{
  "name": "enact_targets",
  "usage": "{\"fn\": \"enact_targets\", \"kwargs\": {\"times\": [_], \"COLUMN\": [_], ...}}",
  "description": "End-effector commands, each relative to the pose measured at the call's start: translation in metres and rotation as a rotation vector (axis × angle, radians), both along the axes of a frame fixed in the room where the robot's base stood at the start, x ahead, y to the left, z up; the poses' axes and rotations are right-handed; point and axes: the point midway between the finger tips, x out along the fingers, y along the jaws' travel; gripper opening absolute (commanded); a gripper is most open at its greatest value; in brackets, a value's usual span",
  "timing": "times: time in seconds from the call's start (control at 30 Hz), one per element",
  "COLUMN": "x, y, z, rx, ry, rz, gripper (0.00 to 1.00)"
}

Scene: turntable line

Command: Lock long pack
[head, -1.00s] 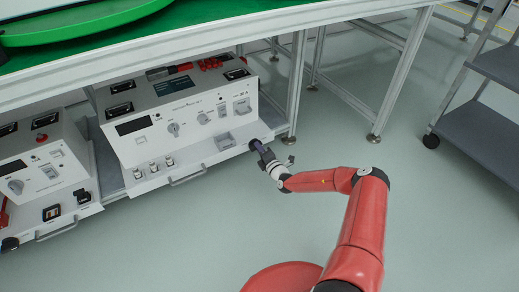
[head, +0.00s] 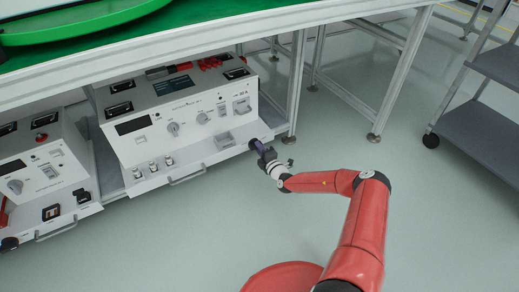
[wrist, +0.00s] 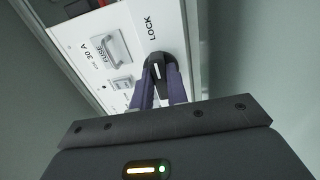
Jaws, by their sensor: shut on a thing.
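The long white pack (head: 155,125) sits on the shelf under the green-topped table, with dials, switches and a front handle. At the right end of its front ledge is a black lock knob, partly hidden by my gripper (head: 258,146) in the head view. In the wrist view the black knob (wrist: 155,68) shows a white pointer mark beside the printed word LOCK. My gripper's two purple-grey fingers (wrist: 160,88) are shut on the knob, one on each side.
A fuse holder (wrist: 110,47) and a small switch (wrist: 122,85) lie left of the knob. A second white unit (head: 45,175) stands left of the pack. A table leg (head: 297,85) rises just right of the pack. A grey cart (head: 480,130) stands farther right, with open floor between.

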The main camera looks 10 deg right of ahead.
Motion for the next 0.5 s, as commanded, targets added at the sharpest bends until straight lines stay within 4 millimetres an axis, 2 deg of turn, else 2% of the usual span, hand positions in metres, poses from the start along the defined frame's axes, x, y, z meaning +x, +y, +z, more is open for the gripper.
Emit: {"fn": "enact_targets", "kwargs": {"times": [0.03,0.2,0.5], "x": [0.0001,0.0001,-0.0025], "y": [-0.0011,-0.0007,-0.0016], "z": [-0.0006,-0.0004,0.0002], "rx": [0.002,0.001,0.0], "ry": [0.002,0.001,0.001], "rz": [-0.003,-0.002,-0.001], "gripper": [0.18,0.37,0.37]}}
